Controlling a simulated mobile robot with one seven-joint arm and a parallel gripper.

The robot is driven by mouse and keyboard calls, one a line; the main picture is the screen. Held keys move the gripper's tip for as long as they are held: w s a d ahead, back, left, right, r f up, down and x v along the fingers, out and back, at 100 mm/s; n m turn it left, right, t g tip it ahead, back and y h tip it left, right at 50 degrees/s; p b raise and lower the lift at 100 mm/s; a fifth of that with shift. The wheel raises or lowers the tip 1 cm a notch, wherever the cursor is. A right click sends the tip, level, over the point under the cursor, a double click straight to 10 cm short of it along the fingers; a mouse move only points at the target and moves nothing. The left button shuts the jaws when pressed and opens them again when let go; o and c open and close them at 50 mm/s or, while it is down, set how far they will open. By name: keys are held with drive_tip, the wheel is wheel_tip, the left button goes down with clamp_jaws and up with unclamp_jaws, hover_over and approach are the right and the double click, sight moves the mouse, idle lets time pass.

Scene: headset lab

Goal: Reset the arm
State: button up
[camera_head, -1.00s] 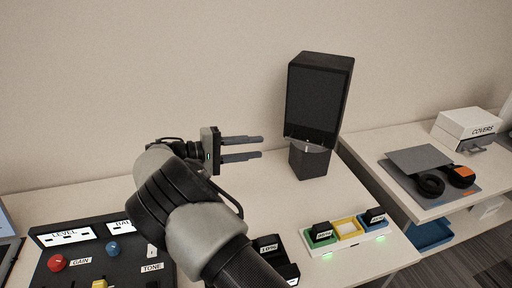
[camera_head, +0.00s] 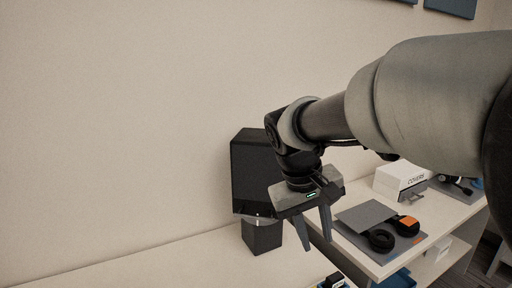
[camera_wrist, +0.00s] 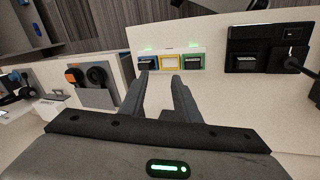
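My gripper (camera_head: 316,236) is raised in front of the black speaker-like box on a stand (camera_head: 254,178) in the head view, with its fingers pointing down. In the wrist view my gripper (camera_wrist: 168,80) shows two fingers spread apart with nothing between them, so it is open and empty. My arm comes in from the right edge of the head view and hides part of the wall and side table.
A white strip with coloured slots (camera_wrist: 196,55) lies on the bench (camera_head: 150,262). A black panel (camera_wrist: 264,48) is beside it. The side table (camera_head: 378,268) carries headphones (camera_head: 381,239) and a white COVERS box (camera_head: 399,178).

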drive_tip(key=s+d+r+m+t+y, duration=0.2)
drive_tip(key=s+t+y, duration=0.15)
drive_tip(key=s, duration=1.15)
wheel_tip(320, 180, up, 13)
drive_tip(key=p, duration=1.4)
drive_tip(key=shift+w+a, duration=0.1)
drive_tip(key=shift+a, duration=0.05)
